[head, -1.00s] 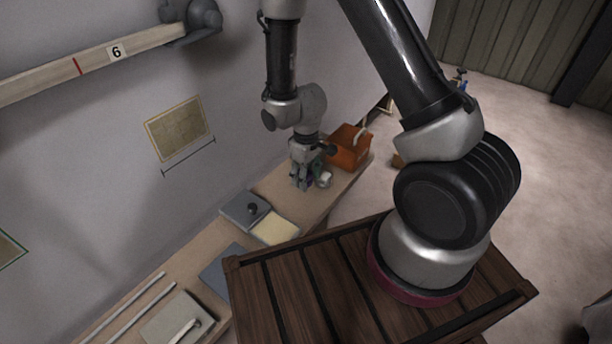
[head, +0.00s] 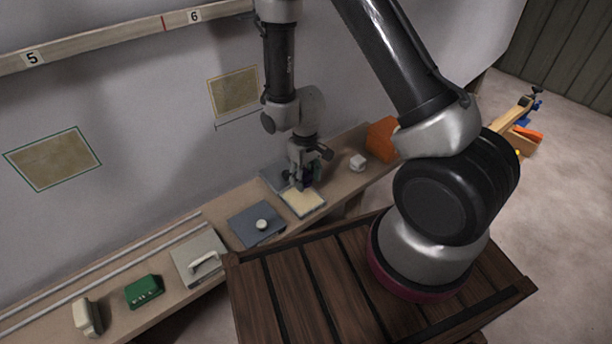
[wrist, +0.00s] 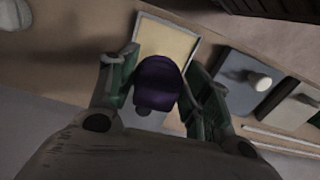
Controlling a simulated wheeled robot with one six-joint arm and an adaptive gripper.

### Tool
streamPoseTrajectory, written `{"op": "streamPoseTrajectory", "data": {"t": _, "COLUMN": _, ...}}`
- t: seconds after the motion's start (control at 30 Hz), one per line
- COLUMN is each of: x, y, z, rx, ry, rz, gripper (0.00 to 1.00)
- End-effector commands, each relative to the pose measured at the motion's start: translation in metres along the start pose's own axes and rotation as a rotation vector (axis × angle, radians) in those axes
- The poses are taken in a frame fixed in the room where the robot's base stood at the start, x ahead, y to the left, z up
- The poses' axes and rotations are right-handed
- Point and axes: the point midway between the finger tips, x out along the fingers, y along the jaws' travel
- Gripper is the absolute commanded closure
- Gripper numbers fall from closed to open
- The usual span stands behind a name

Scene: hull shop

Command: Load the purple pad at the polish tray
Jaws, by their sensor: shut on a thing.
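My gripper (head: 305,183) is shut on the purple pad (wrist: 157,82), which shows between its fingers in the wrist view. In the head view my gripper hangs over the far side of the polish tray (head: 309,207), a shallow tray with a pale yellow inside. The tray also shows in the wrist view (wrist: 180,42), just beyond the pad. The pad partly covers the tray there, and I cannot tell whether they touch. In the head view the pad is mostly hidden by the gripper.
A grey lid with a white knob (head: 262,224) lies left of the tray. A grey handled plate (head: 199,258), a green box (head: 144,291) and a pale block (head: 87,316) lie further left. A white object (head: 358,162) and an orange bin (head: 382,139) stand to the right.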

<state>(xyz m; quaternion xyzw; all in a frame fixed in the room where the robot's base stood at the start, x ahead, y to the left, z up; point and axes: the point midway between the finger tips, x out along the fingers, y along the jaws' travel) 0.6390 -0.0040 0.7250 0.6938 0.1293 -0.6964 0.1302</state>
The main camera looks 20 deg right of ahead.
Motion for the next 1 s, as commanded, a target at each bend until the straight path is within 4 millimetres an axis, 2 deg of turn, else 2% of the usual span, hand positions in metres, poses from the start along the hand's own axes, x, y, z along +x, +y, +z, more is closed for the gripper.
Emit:
{"op": "streamPoseTrajectory", "data": {"t": 0.27, "x": 0.004, "y": 0.000, "z": -0.001, "rx": 0.056, "ry": 0.003, "rz": 0.000, "gripper": 0.70}}
{"op": "streamPoseTrajectory", "data": {"t": 0.7, "x": 0.049, "y": 0.000, "z": -0.001, "rx": 0.055, "ry": 0.002, "rz": 0.000, "gripper": 0.70}}
{"op": "streamPoseTrajectory", "data": {"t": 1.0, "x": 0.060, "y": 0.000, "z": -0.001, "rx": 0.055, "ry": 0.003, "rz": 0.000, "gripper": 0.70}}
